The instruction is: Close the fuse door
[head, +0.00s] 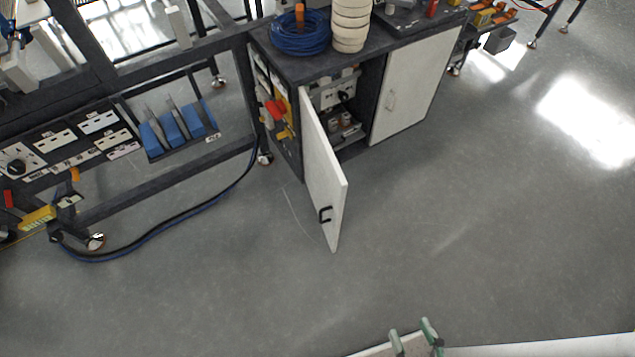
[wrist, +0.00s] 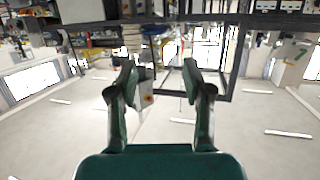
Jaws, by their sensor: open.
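Through the opening I see a panel with a dark knob (head: 344,96) and small items on a shelf. My gripper (head: 414,338) is at the bottom edge of the head view, well apart from the door. In the wrist view my gripper (wrist: 161,85) has its two green fingers spread, with nothing held between them. I cannot make out the door there.
A second white door (head: 405,85) to the right is shut. A blue cable coil (head: 300,35) and a stack of cream rings (head: 351,25) sit on the cabinet top. A dark frame (head: 160,185) and a floor cable (head: 165,222) lie left. Floor between gripper and door is clear.

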